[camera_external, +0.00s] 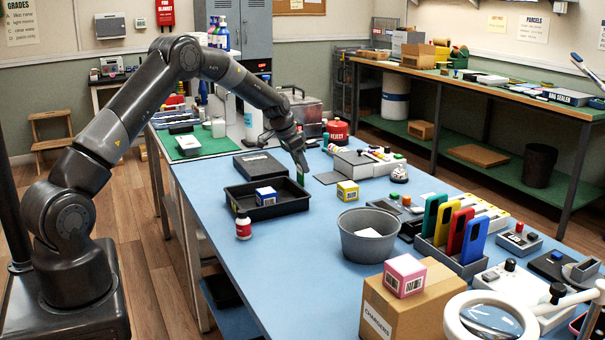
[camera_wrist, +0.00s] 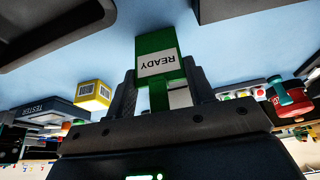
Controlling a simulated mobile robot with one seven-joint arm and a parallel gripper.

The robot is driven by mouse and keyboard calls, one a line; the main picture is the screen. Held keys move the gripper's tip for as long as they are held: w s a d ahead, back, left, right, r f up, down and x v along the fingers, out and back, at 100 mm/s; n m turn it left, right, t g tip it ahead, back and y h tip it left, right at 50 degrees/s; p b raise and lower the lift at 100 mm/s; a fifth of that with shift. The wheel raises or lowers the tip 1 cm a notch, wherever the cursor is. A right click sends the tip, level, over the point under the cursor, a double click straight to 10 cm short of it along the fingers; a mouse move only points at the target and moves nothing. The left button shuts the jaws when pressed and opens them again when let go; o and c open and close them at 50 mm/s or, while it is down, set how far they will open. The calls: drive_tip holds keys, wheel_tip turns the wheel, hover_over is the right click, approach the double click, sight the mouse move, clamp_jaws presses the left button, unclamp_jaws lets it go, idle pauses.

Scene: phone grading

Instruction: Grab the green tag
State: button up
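The green tag (camera_wrist: 157,47) is a green block with a white label reading READY, upside down in the wrist view. My gripper (camera_wrist: 162,92) has its two dark fingers on either side of the tag's narrower lower part and appears shut on it. In the external view my gripper (camera_external: 300,172) is over the blue table, just behind the black tray. A bit of the green tag (camera_external: 300,179) shows at its tip. Whether the tag touches the table is hard to tell.
The black tray (camera_external: 238,207) holds a blue-and-white box (camera_external: 266,196). A dark flat case (camera_external: 258,164) lies behind it. A grey bin (camera_external: 369,247) is nearer the camera.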

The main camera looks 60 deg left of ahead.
drive_tip(key=c, duration=0.4)
drive_tip(key=shift+r, duration=0.1)
